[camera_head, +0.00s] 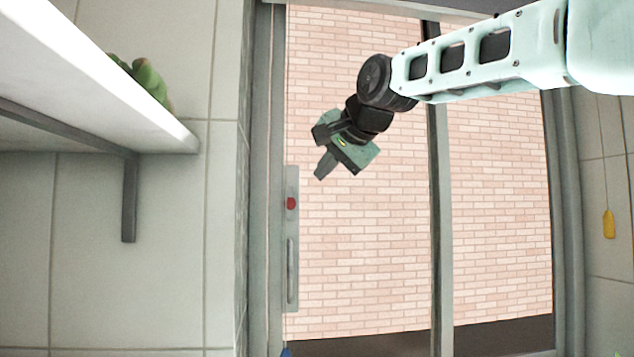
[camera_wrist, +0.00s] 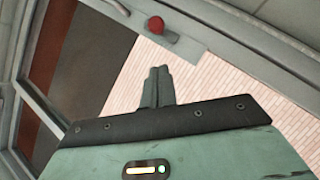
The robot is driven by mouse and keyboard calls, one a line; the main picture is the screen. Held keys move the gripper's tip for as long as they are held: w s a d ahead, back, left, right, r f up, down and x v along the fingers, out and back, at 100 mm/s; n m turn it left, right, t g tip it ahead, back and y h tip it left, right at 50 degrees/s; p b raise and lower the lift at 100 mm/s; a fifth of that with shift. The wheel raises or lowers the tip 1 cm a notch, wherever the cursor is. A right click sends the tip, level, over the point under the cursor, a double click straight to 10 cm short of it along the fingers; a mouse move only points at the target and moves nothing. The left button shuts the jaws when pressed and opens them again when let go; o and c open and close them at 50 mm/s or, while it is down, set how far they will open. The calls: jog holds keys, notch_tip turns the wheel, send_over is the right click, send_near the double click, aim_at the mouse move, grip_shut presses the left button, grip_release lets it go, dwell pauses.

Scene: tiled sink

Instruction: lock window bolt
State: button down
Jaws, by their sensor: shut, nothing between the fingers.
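The window bolt shows as a red knob (camera_head: 291,203) on a grey plate (camera_head: 292,240) along the left frame of the window, above a long vertical handle (camera_head: 290,270). In the wrist view the red knob (camera_wrist: 156,24) is at the top, just beyond the fingertips. My gripper (camera_head: 319,156) is above and to the right of the knob in the head view, apart from it. Its fingers (camera_wrist: 158,72) are together and empty in the wrist view. Whether the bolt is locked cannot be told.
A white shelf (camera_head: 100,75) with a green object (camera_head: 146,78) is at the left. A dark upright divider (camera_head: 438,190) splits the window, with a brick wall (camera_head: 365,240) behind the panes. A yellow tag (camera_head: 608,224) hangs on the right wall.

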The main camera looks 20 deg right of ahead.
jog(key=b+v, duration=0.1)
jog(key=v, duration=0.6)
jog(key=shift+w+f, duration=0.1)
jog(key=s+a+f+n+g, duration=0.2)
jog(key=a+f+n, duration=0.15)
jog(key=f, duration=0.55)
jog(key=s+a+f+n+g, duration=0.2)
jog(key=s+a+f, duration=0.15)
jog(key=f, duration=0.45)
jog(key=s+a+f+n+g, duration=0.1)
jog(key=a+f+n+g, duration=0.1)
jog(key=a+f, duration=0.5)
jog(key=s+d+f+n+g+h, duration=0.1)
jog(key=s+d+f+n+g, duration=0.1)
jog(key=s+f, duration=0.9)
jog(key=s+d+f+n+g+b, duration=0.1)
jog(key=s+d+f+n+g, duration=0.1)
jog(key=s+f+n+g, duration=0.2)
jog(key=s+f+n, duration=0.3)
jog(key=s+f, duration=0.4)
jog(key=f, duration=0.3)
jog(key=shift+s+f+h, duration=0.25)
jog(key=shift+s+h, duration=0.15)
